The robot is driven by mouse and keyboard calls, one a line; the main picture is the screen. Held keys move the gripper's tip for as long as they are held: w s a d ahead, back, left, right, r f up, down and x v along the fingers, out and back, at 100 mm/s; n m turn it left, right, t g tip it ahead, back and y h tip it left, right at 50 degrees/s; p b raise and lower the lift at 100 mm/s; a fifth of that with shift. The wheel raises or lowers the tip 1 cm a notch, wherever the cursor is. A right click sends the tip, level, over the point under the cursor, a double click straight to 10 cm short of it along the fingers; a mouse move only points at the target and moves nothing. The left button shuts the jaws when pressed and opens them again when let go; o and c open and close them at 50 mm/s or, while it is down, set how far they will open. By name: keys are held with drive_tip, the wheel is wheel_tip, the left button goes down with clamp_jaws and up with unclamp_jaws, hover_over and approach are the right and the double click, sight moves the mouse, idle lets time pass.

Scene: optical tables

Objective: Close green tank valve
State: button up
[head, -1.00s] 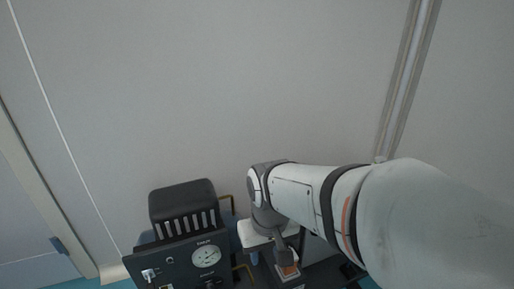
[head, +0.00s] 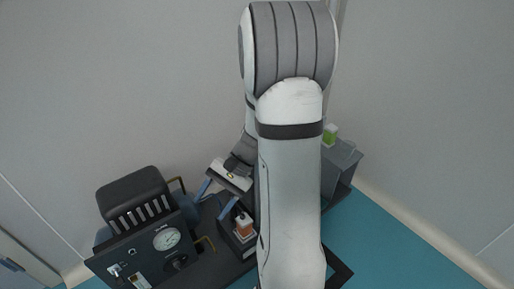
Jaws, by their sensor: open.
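No green tank or green tank valve can be made out in the head view. My gripper (head: 211,202) is left of the middle, beside the black machine. Its pale body with dark parts is tilted, and two bluish fingers point down and left, spread apart. It is open and I see nothing between the fingers. My arm covers the middle of the picture from top to bottom and hides what lies behind it.
A black machine (head: 126,257) with a round white dial stands at lower left. A green-and-white item (head: 330,132) is on a grey cabinet (head: 345,160) at right. Teal floor is open at lower right.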

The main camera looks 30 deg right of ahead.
drive_tip(key=w+d+f+m+t+p, duration=0.3)
drive_tip(key=d+m+t, duration=0.2)
drive_tip(key=d+m, duration=0.15)
drive_tip(key=w+d+f+m+t+p, duration=0.2)
drive_tip(key=d+m+t, duration=0.3)
drive_tip(key=d+t, duration=0.15)
drive_tip(key=w+d+f+m+t+p, duration=0.35)
drive_tip(key=d+m, duration=0.25)
drive_tip(key=d, duration=0.2)
drive_tip(key=s+d+f+m+t+h+p, duration=0.2)
drive_tip(key=s+d+f+m+t+h, duration=0.25)
drive_tip(key=d+f+m+h, duration=0.3)
drive_tip(key=w+d+b, duration=0.1)
drive_tip(key=w, duration=0.5)
drive_tip(key=shift+w+d+r+h, duration=0.25)
drive_tip(key=shift+w+r+h, duration=0.1)
drive_tip(key=shift+r, duration=0.05)
drive_tip(key=c, duration=1)
